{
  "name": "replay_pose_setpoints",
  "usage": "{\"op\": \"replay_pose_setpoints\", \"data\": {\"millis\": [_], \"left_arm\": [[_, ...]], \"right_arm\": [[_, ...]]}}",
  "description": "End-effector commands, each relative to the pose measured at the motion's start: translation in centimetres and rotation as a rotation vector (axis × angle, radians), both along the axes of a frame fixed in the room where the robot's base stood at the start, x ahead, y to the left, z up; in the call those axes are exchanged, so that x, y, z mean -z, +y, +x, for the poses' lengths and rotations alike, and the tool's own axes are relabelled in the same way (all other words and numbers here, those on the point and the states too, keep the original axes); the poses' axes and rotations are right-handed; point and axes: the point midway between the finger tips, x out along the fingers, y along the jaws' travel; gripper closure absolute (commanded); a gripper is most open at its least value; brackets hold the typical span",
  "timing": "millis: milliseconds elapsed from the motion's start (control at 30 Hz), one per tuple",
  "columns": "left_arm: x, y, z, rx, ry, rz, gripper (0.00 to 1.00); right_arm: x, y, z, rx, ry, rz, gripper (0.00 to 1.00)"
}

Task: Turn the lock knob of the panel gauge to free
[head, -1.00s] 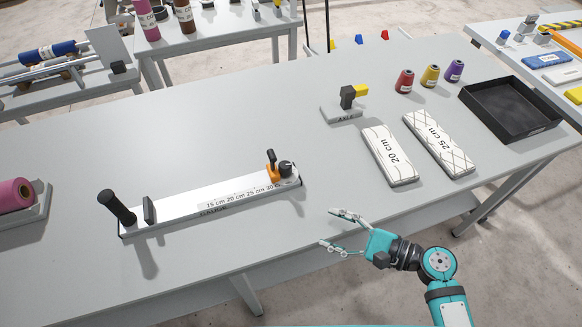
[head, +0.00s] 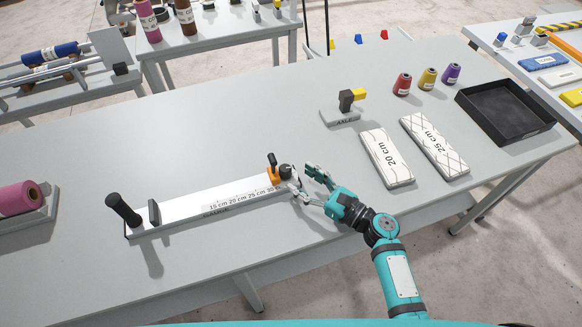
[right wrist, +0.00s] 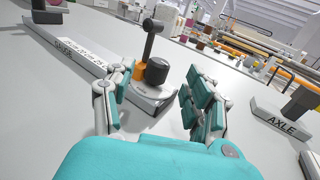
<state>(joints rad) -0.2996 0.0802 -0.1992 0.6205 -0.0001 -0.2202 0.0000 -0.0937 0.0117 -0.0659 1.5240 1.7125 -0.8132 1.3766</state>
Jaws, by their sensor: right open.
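The panel gauge (head: 185,208) is a long pale bar with a printed cm scale, lying on the grey table. Near its right end are an orange block (head: 273,175) with a dark upright stalk and a dark round knob (head: 285,171). In the right wrist view the knob (right wrist: 157,71) is a short black cylinder beside the orange block (right wrist: 139,72) and the stalk (right wrist: 149,42). My right gripper (head: 305,178) is open at the bar's right end. In the wrist view its fingers stand either side of the knob's direction, with no clear contact. My left gripper is out of view.
A black handle (head: 123,209) and an upright plate (head: 154,212) stand at the gauge's left end. The table behind the gauge is clear.

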Motion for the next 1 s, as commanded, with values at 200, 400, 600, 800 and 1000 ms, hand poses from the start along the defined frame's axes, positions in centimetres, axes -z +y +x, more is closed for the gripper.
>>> {"op": "replay_pose_setpoints", "data": {"millis": [200, 400, 600, 800, 1000], "left_arm": [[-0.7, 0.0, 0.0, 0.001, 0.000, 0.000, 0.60], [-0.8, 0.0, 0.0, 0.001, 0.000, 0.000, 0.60], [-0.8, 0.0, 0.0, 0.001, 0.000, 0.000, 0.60], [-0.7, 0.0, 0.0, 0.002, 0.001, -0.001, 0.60], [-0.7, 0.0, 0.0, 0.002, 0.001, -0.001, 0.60]], "right_arm": [[-0.1, 2.6, 2.2, -0.001, -0.001, -0.001, 0.45], [0.0, 3.4, 2.9, 0.000, 0.000, -0.001, 0.45], [0.0, 3.5, 2.9, 0.000, 0.000, -0.001, 0.45], [0.0, 3.4, 2.9, 0.000, 0.000, -0.001, 0.65], [0.0, 3.4, 2.9, 0.000, -0.001, -0.002, 0.91]]}}
